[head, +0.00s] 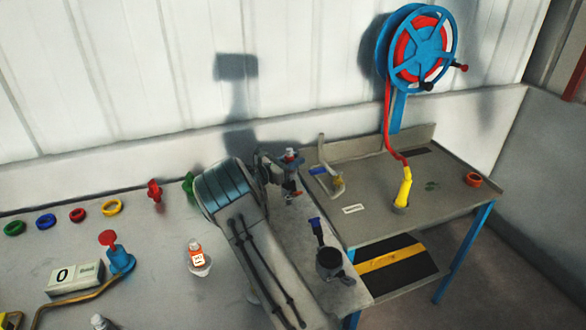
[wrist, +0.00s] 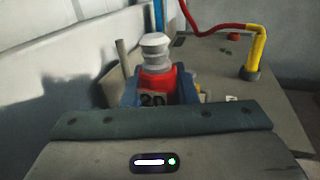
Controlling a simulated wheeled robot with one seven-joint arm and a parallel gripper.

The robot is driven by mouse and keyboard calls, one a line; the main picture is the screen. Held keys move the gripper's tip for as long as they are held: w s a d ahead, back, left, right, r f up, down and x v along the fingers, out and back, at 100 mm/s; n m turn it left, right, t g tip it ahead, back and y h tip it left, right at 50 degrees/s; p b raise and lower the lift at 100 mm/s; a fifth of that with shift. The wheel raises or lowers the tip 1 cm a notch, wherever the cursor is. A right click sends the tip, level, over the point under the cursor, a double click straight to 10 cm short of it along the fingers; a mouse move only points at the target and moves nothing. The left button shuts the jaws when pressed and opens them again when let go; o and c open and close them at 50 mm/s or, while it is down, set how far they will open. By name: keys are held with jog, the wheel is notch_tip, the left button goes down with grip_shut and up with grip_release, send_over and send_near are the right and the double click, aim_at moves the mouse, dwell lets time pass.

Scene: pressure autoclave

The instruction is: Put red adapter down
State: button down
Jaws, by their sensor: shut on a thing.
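The red adapter (wrist: 158,78) has a red body and a stepped light-grey top. It stands upright between the blue fingers of my gripper (wrist: 160,92) in the wrist view, and the gripper is shut on it. A small plate marked "20" covers its lower front, so its lower end is hidden. In the head view my gripper (head: 290,165) is small, near the left edge of the right-hand bench. The adapter's grey top (head: 291,152) shows there. I cannot tell whether its bottom touches anything.
The left table holds coloured rings, a red fitting (head: 154,190) and a bottle (head: 196,255).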

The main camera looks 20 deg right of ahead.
notch_tip(320, 180, down, 3)
jog(key=shift+f+p, duration=0.15)
jog(key=shift+p, duration=0.15)
jog(key=c, duration=1.1)
grip_release()
jog(key=shift+c, duration=0.2)
